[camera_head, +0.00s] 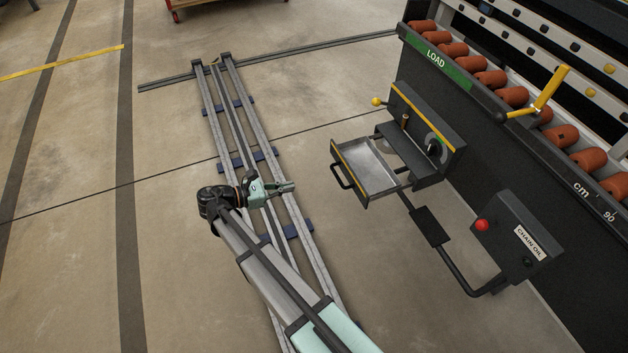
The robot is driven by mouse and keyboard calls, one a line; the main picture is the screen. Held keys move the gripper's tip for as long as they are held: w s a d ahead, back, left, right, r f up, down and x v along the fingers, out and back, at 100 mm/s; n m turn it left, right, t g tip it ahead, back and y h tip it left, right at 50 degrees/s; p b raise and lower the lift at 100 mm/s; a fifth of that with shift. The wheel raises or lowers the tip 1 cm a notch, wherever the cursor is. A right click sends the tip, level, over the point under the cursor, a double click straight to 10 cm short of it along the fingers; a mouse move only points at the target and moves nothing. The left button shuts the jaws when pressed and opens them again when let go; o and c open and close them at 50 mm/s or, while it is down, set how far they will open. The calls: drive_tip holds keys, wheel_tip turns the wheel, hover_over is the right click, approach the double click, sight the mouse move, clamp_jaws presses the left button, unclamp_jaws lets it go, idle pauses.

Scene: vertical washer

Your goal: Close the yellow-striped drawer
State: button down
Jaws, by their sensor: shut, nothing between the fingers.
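The yellow-striped drawer (368,168) stands pulled out from a dark box (430,134) on the side of the washer. Its metal inside looks empty. A yellow stripe runs along the top edge of its front panel, and a black bar handle (341,176) sticks out from that panel, facing left. My gripper (292,186) is shut and empty. It is to the left of the drawer, apart from the handle, with its fingertips pointing right towards it. My arm reaches up from the bottom of the view.
The dark box carries a black knob (437,148) and a small yellow-ball lever (377,101). A control box with a red button (482,225) is at lower right. A yellow crank (541,93) and orange rollers (490,78) are on the washer. Floor rails (235,118) lie left; floor between looks clear.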

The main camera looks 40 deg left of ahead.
drive_tip(key=b+x, duration=0.6)
drive_tip(key=x, duration=0.8)
drive_tip(key=shift+b, duration=0.3)
drive_tip(key=shift+r, duration=0.1)
